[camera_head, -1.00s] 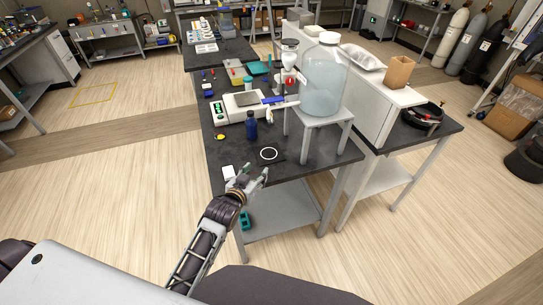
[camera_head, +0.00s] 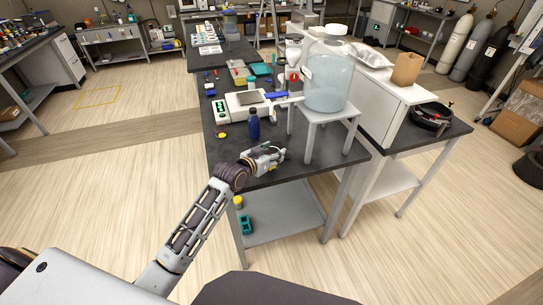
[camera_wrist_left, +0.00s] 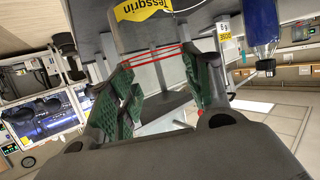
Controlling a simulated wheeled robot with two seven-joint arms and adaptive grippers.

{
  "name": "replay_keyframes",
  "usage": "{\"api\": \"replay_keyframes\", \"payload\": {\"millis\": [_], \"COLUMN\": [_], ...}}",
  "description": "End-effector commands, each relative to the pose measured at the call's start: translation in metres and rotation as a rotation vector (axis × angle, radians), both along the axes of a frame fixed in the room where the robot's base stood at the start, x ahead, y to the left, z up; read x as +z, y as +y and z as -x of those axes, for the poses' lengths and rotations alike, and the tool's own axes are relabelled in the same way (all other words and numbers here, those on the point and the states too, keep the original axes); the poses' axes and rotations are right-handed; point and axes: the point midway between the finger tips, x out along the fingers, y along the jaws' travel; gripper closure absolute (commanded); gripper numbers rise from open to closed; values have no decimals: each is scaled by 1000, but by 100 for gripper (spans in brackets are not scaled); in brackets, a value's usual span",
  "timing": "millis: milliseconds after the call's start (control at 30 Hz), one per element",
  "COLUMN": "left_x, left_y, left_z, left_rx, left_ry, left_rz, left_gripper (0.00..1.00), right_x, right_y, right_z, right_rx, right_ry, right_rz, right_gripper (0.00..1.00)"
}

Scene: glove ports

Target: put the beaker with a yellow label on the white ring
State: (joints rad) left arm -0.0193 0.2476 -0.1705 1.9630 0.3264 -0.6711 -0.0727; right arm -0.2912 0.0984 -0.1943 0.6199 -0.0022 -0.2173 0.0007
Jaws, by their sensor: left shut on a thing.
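The beaker (camera_wrist_left: 150,40) shows at the top of the left wrist view, clear-walled with red lines and a yellow label (camera_wrist_left: 145,8) with dark lettering. My left gripper (camera_wrist_left: 165,85) has its green-padded fingers on either side of it and is shut on it. In the head view my left gripper (camera_head: 266,158) is low over the near end of the dark bench. The beaker is hard to make out there. The white ring is hidden behind the gripper, so I cannot tell whether the beaker touches it. My right gripper is not in view.
A blue bottle (camera_head: 254,126) stands just behind the gripper on the dark bench (camera_head: 300,163). A white balance (camera_head: 243,104) is further back. A large clear carboy (camera_head: 327,78) stands on a small stand (camera_head: 321,116) to the right.

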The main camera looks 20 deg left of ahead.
Motion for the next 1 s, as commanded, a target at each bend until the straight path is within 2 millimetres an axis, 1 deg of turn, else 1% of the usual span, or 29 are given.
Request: {"api": "replay_keyframes", "payload": {"millis": [33,500,700,1000], "left_x": [-1,19,32,53], "left_y": [1,6,11,20], "left_z": [-6,-50,-66,-84], "left_rx": [-12,-121,-163,-219], "left_ry": [-3,-2,-1,-1], "left_rz": [-2,-3,-3,-4], "left_gripper": [74,74,74,74], "right_x": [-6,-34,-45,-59], "right_y": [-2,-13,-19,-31], "right_z": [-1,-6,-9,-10], "right_rx": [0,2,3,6], "right_ry": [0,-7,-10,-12], "right_rz": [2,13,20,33], "right_gripper": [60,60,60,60]}}
